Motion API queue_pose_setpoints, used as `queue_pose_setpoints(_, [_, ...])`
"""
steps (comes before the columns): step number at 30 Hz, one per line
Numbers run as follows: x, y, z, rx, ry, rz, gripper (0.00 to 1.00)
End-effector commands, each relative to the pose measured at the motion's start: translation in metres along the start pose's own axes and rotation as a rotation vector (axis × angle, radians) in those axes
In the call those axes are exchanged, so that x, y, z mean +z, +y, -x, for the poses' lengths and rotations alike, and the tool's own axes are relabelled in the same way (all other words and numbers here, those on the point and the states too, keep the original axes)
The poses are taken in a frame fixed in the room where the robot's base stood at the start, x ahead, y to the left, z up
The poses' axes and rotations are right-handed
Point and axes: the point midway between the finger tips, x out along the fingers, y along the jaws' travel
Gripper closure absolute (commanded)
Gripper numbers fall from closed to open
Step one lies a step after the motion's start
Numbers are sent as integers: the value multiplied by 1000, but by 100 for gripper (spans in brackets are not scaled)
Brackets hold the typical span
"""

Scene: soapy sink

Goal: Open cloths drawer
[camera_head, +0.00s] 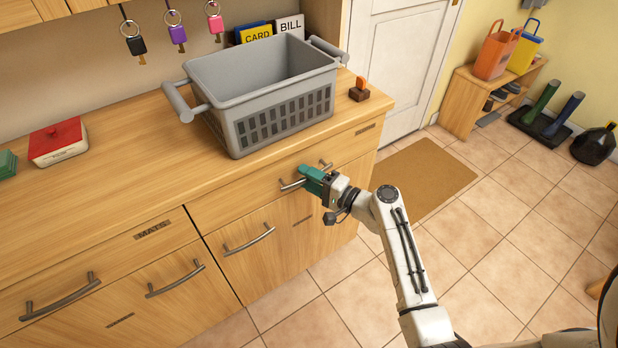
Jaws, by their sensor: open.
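A wooden counter unit (130,170) has drawers and doors with metal bar handles. The upper right drawer (235,205) is closed, with a label (367,128) too small to read, so I cannot tell if it says cloths. Its handle (290,185) shows on both sides of my gripper. My gripper (306,175), with teal fingers, is at the middle of this handle. The fingers hide part of the bar, and I cannot tell whether they touch it. My gripper is open. My white arm comes in from the lower right.
A grey basket (285,115) stands on the counter above the drawer. Left is a drawer labelled MATS (153,230). Below are cupboard fronts with handles (250,240). The tiled floor (500,230) on the right is mostly clear, with a brown mat (425,178) near the door.

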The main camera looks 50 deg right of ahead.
Motion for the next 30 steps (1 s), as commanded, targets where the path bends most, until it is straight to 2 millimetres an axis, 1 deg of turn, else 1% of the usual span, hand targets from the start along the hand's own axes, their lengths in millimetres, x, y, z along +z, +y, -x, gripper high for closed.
queue_pose_setpoints(2, [0,0,0,0,0,0,58])
queue_pose_setpoints(15, [0,0,0,0,0,0,100])
queue_pose_setpoints(30, [1,1,2,1,0,-1,100])
